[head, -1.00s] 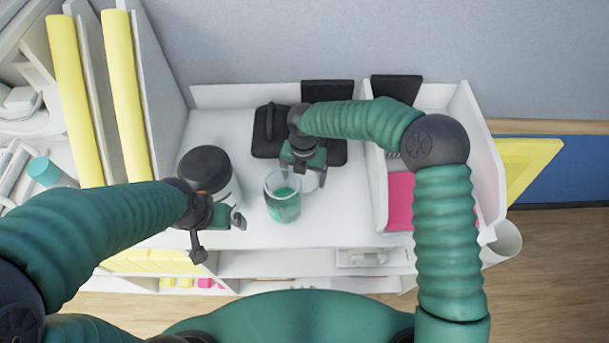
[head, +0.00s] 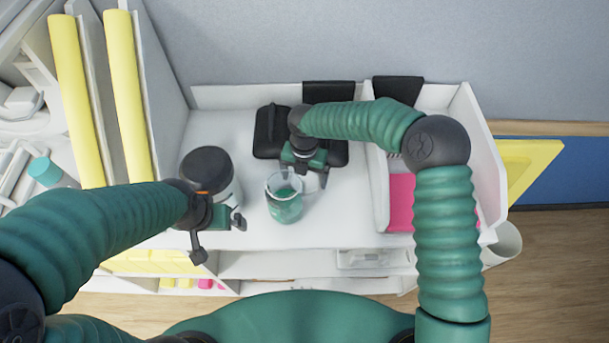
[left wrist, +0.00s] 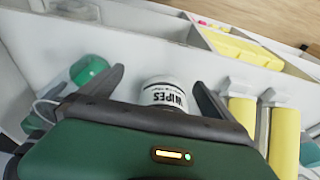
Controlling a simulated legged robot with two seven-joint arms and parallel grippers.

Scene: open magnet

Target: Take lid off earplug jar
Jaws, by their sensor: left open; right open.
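The earplug jar (head: 285,206) is a clear container with green contents, upright on the white desk top. It also shows in the left wrist view (left wrist: 88,70) at the left. I cannot tell whether a clear lid sits on it. My right gripper (head: 304,176) is open, just behind and right of the jar's rim, with its fingers pointing towards it; contact is unclear. My left gripper (head: 219,236) is open and empty, left of the jar in front of the wipes canister. Its fingers (left wrist: 160,85) frame the canister in the left wrist view, apart from it.
The white wipes canister (left wrist: 164,92) has a black top (head: 207,169) and stands left of the jar. A black tray-like object (head: 269,130) lies behind the right gripper. A white divider and pink item (head: 401,200) are at the right. Clear desk surface (head: 340,215) lies right of the jar.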

